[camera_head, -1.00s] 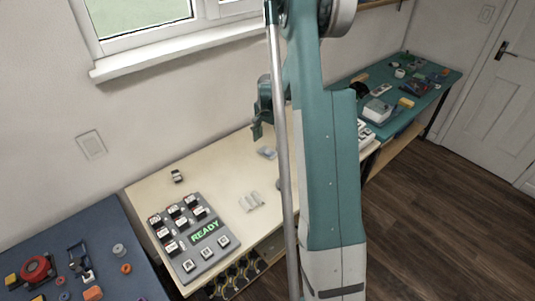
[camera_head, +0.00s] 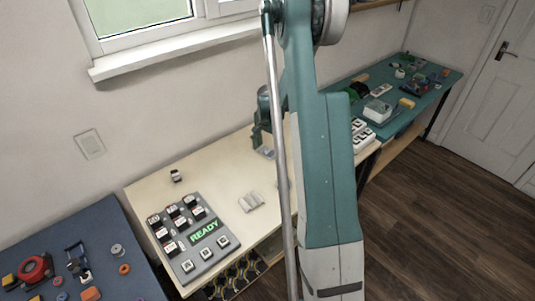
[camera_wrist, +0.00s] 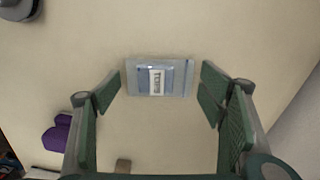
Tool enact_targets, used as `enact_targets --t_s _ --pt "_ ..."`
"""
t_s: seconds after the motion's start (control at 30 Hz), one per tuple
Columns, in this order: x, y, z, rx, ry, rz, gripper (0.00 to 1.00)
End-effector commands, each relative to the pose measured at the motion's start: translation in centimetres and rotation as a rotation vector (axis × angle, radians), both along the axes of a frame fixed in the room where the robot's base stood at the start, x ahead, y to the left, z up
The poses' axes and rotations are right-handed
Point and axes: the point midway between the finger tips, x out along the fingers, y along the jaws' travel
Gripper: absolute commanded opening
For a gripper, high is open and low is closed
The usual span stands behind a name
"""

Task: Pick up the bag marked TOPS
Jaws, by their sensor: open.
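A small flat bag (camera_wrist: 184,66), clear and bluish grey with a white label, lies on the cream table in the wrist view. The label's lettering is too small to read surely. In the head view this bag (camera_head: 265,153) lies just below my gripper (camera_head: 257,136). In the wrist view my gripper (camera_wrist: 160,100) is open and empty, its green fingers apart on the left and right of the bag. The bag lies between and beyond the fingertips, and no contact shows.
Pale packets (camera_head: 250,201) lie nearer the front of the cream table (camera_head: 215,177). A grey panel reading READY (camera_head: 190,250) stands at its left end. In the wrist view a purple object (camera_wrist: 57,137) lies at left and a dark round object (camera_wrist: 18,9) at top left.

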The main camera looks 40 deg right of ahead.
Motion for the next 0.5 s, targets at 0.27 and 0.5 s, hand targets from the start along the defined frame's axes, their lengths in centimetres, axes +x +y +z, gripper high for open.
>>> enact_targets --t_s 0.27,0.5 --pt "-0.01 0.00 0.02 0.000 0.000 0.000 0.69" --pt "-0.01 0.01 0.03 0.000 0.000 0.000 0.51"
